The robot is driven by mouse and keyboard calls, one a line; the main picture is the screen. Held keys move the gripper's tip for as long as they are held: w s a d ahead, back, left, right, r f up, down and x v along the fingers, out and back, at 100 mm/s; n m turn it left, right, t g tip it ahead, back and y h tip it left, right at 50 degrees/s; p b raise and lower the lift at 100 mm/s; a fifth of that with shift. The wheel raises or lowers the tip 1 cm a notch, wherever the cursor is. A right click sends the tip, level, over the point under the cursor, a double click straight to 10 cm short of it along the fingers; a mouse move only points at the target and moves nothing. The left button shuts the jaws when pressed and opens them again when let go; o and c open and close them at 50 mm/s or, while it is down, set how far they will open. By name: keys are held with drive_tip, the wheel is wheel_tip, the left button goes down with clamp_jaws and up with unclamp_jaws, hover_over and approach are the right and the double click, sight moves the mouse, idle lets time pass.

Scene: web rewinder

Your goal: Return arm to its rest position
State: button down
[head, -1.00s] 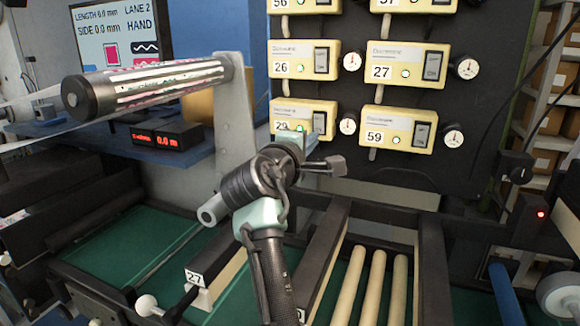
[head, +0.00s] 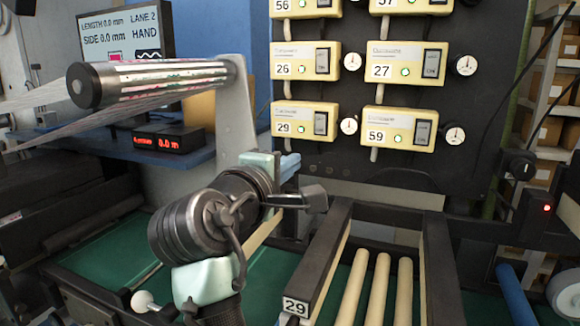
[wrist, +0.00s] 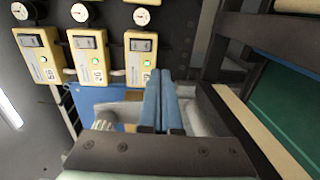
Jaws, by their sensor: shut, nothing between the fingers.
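My gripper (wrist: 159,102) shows in the wrist view with its two blue fingers together and nothing between them. The fingers point towards the panel with the yellow switch boxes. In the head view my arm comes up from the bottom, left of the middle, with its wrist in front of the blue shelf's right end. I cannot tell whether the fingertips touch anything.
A black panel (head: 480,115) holds several yellow boxes with switches and dials. A roller (head: 160,80) with printed web sticks out at the upper left, above a red-digit display (head: 168,139). A black frame (head: 335,245) beside my arm encloses cream rollers (head: 378,290).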

drive_tip(key=s+d+r+m+t+y, duration=0.1)
drive_tip(key=s+r+m+t, duration=0.4)
drive_tip(key=s, duration=0.7)
drive_tip(key=s+d+r+m+t+y, duration=0.2)
drive_tip(key=s+r+m+t+y, duration=0.2)
drive_tip(key=s+r+m, duration=0.5)
drive_tip(key=s+r+t, duration=0.1)
drive_tip(key=s+r, duration=0.2)
drive_tip(key=shift+r+t+b, duration=0.15)
drive_tip(key=shift+t+b, duration=0.2)
drive_tip(key=shift+t, duration=0.05)
drive_tip(key=shift+s+d, duration=0.1)
